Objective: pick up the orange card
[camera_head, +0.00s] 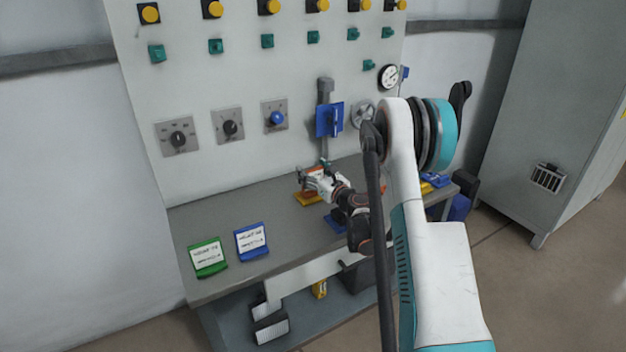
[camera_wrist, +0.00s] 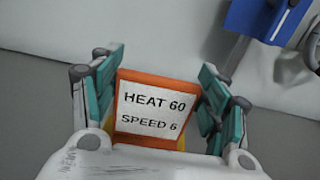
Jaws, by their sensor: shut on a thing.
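The orange card (camera_wrist: 158,82) is in the wrist view, upright in the picture, with a white label reading "HEAT 60 SPEED 6". My gripper (camera_wrist: 160,75) is shut on it, with a teal finger at its left side and one at its right side. In the head view my gripper (camera_head: 325,182) is low over the back of the grey bench, and only a little of the orange card (camera_head: 315,170) shows around it. A yellow piece (camera_head: 306,198) shows just below the gripper. I cannot tell whether the card touches it.
A green card (camera_head: 208,257) and a blue card (camera_head: 251,240) stand at the left of the bench (camera_head: 200,222). A blue box (camera_head: 329,120) with a lever is on the panel behind the gripper. Knobs and buttons fill the panel. The bench between the cards and my gripper is clear.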

